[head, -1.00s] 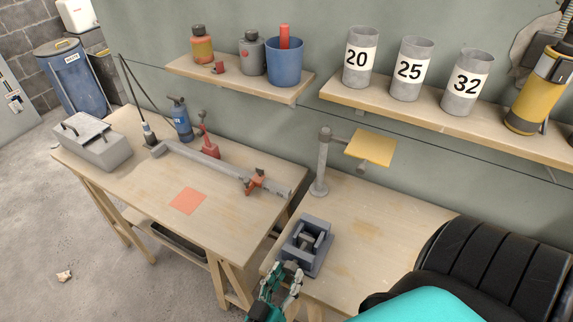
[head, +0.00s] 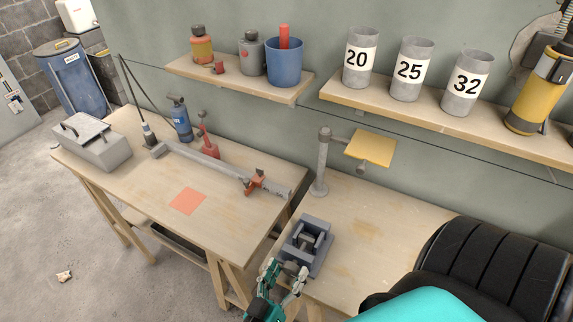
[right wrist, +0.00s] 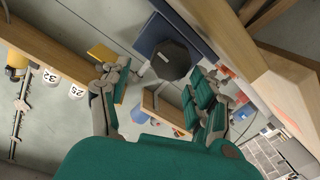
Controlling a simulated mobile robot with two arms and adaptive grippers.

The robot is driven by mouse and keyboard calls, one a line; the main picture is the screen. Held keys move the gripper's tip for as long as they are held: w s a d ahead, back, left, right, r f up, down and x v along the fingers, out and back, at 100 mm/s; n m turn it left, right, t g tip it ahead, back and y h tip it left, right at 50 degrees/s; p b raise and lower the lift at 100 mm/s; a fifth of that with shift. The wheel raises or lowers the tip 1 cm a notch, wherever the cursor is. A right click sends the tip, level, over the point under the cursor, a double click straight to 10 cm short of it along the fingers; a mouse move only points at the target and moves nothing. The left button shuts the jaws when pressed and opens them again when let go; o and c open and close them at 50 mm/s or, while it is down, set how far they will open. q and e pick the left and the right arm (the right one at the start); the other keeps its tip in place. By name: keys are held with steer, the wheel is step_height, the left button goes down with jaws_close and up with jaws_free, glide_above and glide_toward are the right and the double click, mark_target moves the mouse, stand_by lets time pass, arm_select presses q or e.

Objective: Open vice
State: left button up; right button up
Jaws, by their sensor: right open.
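The grey vice (head: 306,243) stands on the near left part of the right workbench in the head view. Its dark octagonal handle knob (right wrist: 170,60) faces my right gripper (head: 285,273). In the right wrist view my right gripper (right wrist: 160,74) is open, with one finger to the left of the knob and the other to its right. The fingers show gaps to the knob and do not appear to hold it. The gap between the vice jaws is partly hidden from above. My left gripper is not in view.
A post with a yellow plate (head: 370,147) stands behind the vice. The left bench (head: 140,185) carries a toolbox (head: 92,143), a long grey pipe bender (head: 215,166) and an orange square (head: 187,201). Shelves with numbered cups (head: 411,70) hang above. The right bench's middle is clear.

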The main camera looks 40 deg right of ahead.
step_height(320, 180, up, 8)
steer(key=shift+r, duration=0.15)
stand_by(0.3)
